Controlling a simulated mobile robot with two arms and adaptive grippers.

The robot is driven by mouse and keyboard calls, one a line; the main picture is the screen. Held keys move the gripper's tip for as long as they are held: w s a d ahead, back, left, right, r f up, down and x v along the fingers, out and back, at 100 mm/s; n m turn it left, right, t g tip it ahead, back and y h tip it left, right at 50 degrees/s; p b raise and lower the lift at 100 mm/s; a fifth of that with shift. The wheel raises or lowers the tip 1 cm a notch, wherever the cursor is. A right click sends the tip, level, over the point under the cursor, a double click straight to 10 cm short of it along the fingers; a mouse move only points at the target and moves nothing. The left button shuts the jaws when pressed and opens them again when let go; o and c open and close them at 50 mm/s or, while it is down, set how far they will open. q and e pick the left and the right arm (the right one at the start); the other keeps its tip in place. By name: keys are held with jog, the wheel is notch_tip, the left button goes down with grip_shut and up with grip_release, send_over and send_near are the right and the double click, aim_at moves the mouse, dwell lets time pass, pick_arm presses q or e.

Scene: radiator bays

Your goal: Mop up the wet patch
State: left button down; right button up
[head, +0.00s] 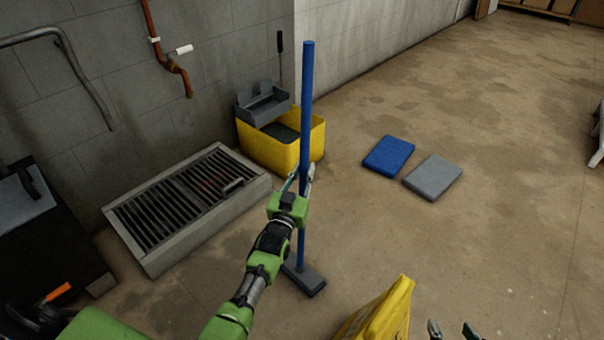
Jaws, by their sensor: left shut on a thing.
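A mop with a blue pole (307,90) stands nearly upright. Its flat dark grey head (305,281) is at the floor. My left gripper (304,174) is shut on the pole around its middle. My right gripper (453,329) shows only as two fingertips at the bottom edge, spread apart with nothing visible between them. A yellow mop bucket (262,150) with a grey wringer (263,105) stands behind the pole, against the wall. The floor has several darker stains; I cannot tell which is the wet patch.
A grated floor drain (256,187) with a raised rim lies left of the mop. A blue pad (388,155) and a grey pad (433,177) lie on the floor to the right. A yellow panel, perhaps a sign (378,314), stands at the bottom. The right floor is mostly clear.

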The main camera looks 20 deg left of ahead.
pick_arm(q)
jog(key=shift+w+d+f+b, duration=0.1)
jog(key=shift+w+d+b, duration=0.1)
jog(key=shift+w+b, duration=0.35)
jog(key=shift+w+d, duration=0.25)
jog(key=shift+w, duration=0.45)
pick_arm(e)
jog(key=w+a+r+t+y, duration=0.1)
jog(key=w+a+r+t, duration=0.1)
jog(key=w+r+t, duration=0.2)
jog(key=shift+w+r, duration=0.45)
jog(key=shift+r, duration=0.9)
jog(key=shift+a, duration=0.1)
